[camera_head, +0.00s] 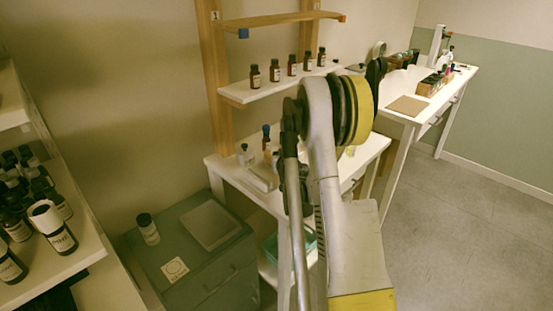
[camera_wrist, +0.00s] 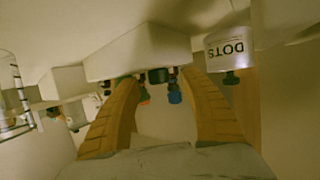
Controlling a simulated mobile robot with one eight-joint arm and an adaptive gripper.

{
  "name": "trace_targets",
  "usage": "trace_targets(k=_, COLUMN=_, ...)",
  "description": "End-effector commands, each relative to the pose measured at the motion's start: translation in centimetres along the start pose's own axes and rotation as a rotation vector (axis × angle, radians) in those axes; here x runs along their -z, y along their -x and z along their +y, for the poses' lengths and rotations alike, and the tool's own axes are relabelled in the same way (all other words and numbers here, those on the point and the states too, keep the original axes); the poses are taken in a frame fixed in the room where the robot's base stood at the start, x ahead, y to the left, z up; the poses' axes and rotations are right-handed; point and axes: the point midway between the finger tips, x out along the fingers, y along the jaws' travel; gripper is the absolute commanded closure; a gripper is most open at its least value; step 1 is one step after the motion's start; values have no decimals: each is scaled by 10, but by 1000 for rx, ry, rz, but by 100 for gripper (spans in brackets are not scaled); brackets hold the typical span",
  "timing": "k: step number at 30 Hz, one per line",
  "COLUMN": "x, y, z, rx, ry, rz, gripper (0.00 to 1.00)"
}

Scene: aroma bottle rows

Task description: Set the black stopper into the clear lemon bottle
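My gripper (camera_wrist: 170,92) shows in the wrist view as two orange-brown fingers spread apart, with nothing clearly held between them. A black stopper or cap (camera_wrist: 158,76) shows between the fingers, farther off, beside a blue cap (camera_wrist: 174,92); I cannot tell what the black one sits on. In the head view a pale bottle with a dark top (camera_head: 245,157) stands on the white worktable (camera_head: 230,175), left of my arm. I cannot tell whether it is the clear lemon bottle. My arm hides the gripper and part of the table in the head view.
Dark bottles (camera_head: 292,66) line the shelf above the worktable. A white container marked DOTS (camera_wrist: 229,48) is close to the right finger, and a glass vessel (camera_wrist: 12,100) is at the left. A grey cabinet (camera_head: 215,265) stands below. The floor at right is clear.

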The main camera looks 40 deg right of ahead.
Motion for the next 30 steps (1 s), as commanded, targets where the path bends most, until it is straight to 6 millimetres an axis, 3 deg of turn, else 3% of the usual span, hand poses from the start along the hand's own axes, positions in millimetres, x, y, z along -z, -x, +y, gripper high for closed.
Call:
trace_targets(k=1, x=0, y=0, z=0, rx=0, ry=0, rz=0, gripper=62)
trace_targets(k=5, x=0, y=0, z=0, rx=0, ry=0, rz=0, gripper=100)
trace_targets(k=19, x=7, y=3, z=0, rx=0, ry=0, rz=0, gripper=100)
trace_targets(k=30, x=77, y=28, z=0, rx=0, ry=0, rz=0, gripper=100)
